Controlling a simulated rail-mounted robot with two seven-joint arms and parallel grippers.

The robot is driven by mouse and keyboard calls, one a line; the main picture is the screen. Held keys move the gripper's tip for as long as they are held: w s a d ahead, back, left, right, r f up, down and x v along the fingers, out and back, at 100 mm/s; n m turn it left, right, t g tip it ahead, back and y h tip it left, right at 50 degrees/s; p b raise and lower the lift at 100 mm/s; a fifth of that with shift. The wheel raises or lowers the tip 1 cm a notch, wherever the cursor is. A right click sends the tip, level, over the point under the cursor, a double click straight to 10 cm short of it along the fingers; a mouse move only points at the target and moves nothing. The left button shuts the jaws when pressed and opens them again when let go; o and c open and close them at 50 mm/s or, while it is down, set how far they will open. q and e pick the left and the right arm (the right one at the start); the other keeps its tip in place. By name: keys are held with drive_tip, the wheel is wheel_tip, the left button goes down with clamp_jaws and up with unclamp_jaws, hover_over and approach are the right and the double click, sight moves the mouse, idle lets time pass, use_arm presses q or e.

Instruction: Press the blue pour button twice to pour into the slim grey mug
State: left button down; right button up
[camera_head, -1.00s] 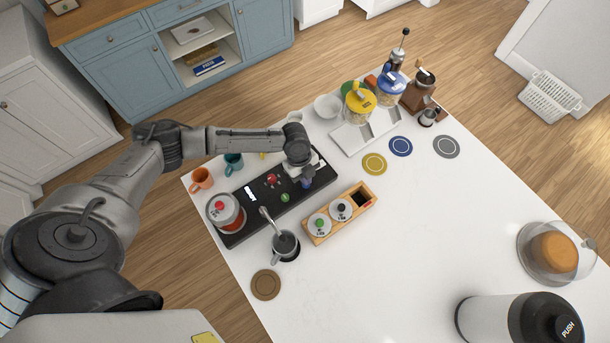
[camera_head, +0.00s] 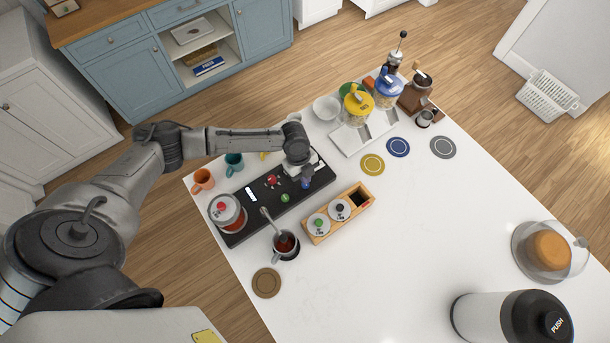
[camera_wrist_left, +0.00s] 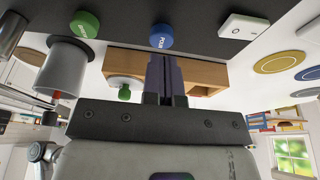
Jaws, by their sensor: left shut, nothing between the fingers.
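The blue pour button (camera_head: 306,184) is on the black machine panel (camera_head: 250,219). In the head view my left gripper (camera_head: 305,176) is over the right end of the panel. The slim grey mug (camera_head: 283,253) stands upright under the curved spout (camera_head: 268,216), with reddish-brown liquid inside. It is at the left in the wrist view (camera_wrist_left: 72,67). My right gripper is not in view.
A green button (camera_head: 285,198) and a red knob (camera_head: 271,181) are on the panel. A glass jar (camera_head: 228,213) stands at its left end. A wooden box with lidded jars (camera_head: 367,188) sits in front.

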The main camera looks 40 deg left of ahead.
use_arm(q)
drive_tip(key=shift+b+v, duration=0.5)
drive_tip(key=shift+v, duration=0.5)
drive_tip(key=b+v, duration=0.1)
drive_tip(key=v, duration=0.7)
drive_tip(key=shift+r, duration=0.4)
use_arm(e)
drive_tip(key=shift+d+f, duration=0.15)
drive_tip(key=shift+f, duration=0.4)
